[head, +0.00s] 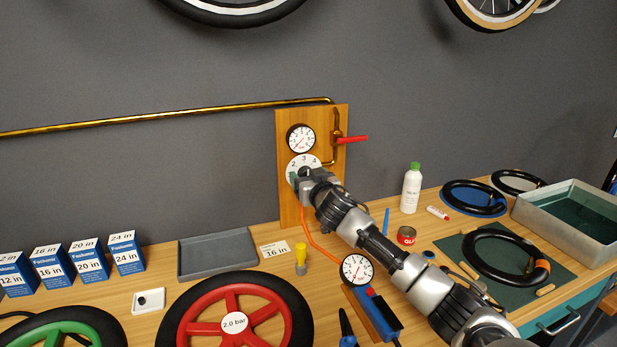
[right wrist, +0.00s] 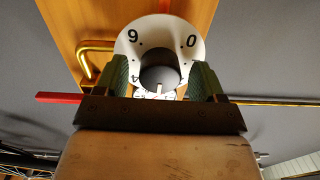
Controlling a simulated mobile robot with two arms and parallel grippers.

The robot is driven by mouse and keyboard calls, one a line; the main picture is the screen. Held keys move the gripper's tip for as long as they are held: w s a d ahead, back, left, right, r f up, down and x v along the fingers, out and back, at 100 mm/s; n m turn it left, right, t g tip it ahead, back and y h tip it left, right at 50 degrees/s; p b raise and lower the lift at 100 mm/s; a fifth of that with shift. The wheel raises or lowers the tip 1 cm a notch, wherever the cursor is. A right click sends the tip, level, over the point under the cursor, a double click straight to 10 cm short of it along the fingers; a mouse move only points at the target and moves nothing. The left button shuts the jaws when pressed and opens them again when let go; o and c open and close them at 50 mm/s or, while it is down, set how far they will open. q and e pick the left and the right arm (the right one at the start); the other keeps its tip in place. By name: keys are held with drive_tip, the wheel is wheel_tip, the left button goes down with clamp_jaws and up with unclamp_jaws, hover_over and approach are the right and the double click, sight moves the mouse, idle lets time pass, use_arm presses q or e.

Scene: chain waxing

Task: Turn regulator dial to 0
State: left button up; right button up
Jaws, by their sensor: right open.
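The regulator dial is a white disc (head: 303,160) on the wooden wall board, with 2, 3 and 4 showing at its top in the head view. The right wrist view shows the dial face (right wrist: 158,30) turned over, with 6, 0 and 4 readable. Its dark round knob (right wrist: 159,66) has a white mark pointing down in that view, away from the 6 and 0, near the 4. My right gripper (right wrist: 162,72) is open, its green-lined fingers on either side of the knob; contact cannot be told. In the head view my right gripper (head: 298,179) covers the lower dial. My left gripper is out of view.
A round gauge (head: 300,138) sits above the dial, with a red valve lever (head: 351,139) and brass pipe (head: 170,121) beside it. An orange hose (head: 318,243) hangs below to a second gauge (head: 356,270). A white bottle (head: 410,190) stands right of my arm.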

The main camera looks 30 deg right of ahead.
drive_tip(key=shift+c, duration=0.3)
drive_tip(key=c, duration=0.9)
drive_tip(key=shift+o, duration=0.2)
drive_tip(key=shift+n, duration=0.3)
drive_tip(key=shift+n+h+p, duration=0.3)
drive_tip(key=shift+n+p, duration=4.7)
drive_tip(key=shift+n, duration=8.1)
